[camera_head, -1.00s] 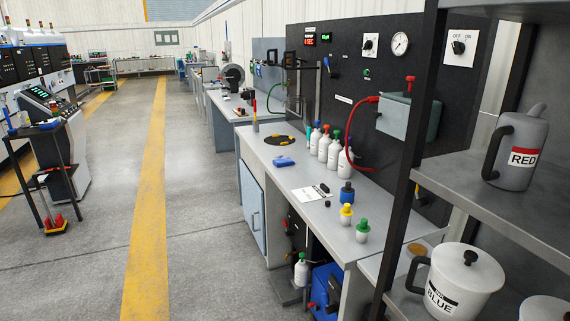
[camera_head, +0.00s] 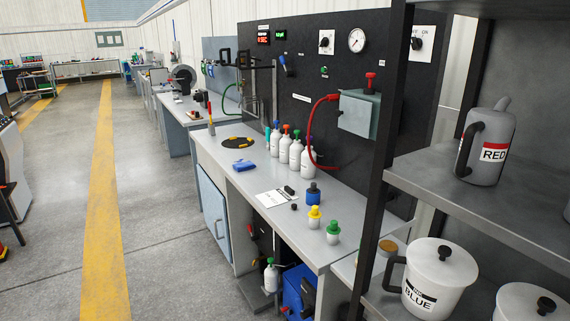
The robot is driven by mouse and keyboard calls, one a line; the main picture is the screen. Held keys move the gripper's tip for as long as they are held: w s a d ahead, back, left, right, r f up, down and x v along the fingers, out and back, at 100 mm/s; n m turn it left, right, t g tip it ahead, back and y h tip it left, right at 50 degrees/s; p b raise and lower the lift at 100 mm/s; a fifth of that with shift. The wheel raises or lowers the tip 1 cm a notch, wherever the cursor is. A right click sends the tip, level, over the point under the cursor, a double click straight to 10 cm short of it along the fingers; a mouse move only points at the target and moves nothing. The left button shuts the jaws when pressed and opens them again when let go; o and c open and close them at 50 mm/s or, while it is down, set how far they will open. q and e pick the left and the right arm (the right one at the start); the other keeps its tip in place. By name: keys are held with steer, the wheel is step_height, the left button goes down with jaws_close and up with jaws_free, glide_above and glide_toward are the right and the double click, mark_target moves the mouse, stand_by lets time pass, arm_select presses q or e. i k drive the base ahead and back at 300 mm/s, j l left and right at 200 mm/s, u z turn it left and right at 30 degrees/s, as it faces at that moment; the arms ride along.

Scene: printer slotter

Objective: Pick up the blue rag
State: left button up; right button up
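The blue rag (camera_head: 245,165) lies folded on the grey workbench (camera_head: 262,182), near its front edge. It is just in front of a round dark disc with yellow marks (camera_head: 238,143). Nothing covers the rag. Neither of my grippers shows in the head view.
White bottles with coloured caps (camera_head: 295,152) stand behind the rag. A white paper (camera_head: 274,198) and small yellow-capped (camera_head: 314,218) and green-capped (camera_head: 333,232) bottles sit nearer. A shelf post (camera_head: 385,150) and shelf with a grey RED jug (camera_head: 487,148) and white BLUE pot (camera_head: 438,280) block the right. The floor at left is open.

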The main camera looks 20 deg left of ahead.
mark_target(242, 166)
steer(key=i+j+z, duration=0.3)
steer(key=j+z, duration=0.15)
steer(key=j, duration=0.2)
steer(key=i+j+z, duration=0.2)
steer(key=j, duration=0.15)
steer(key=j+z, duration=0.25)
steer(key=i+j+z, duration=0.1)
steer(key=j, duration=1.25)
steer(key=i+j+z, duration=0.1)
steer(key=j, duration=1.25)
steer(key=i+j+z, duration=0.1)
steer(key=j, duration=1.25)
steer(key=i, duration=0.1)
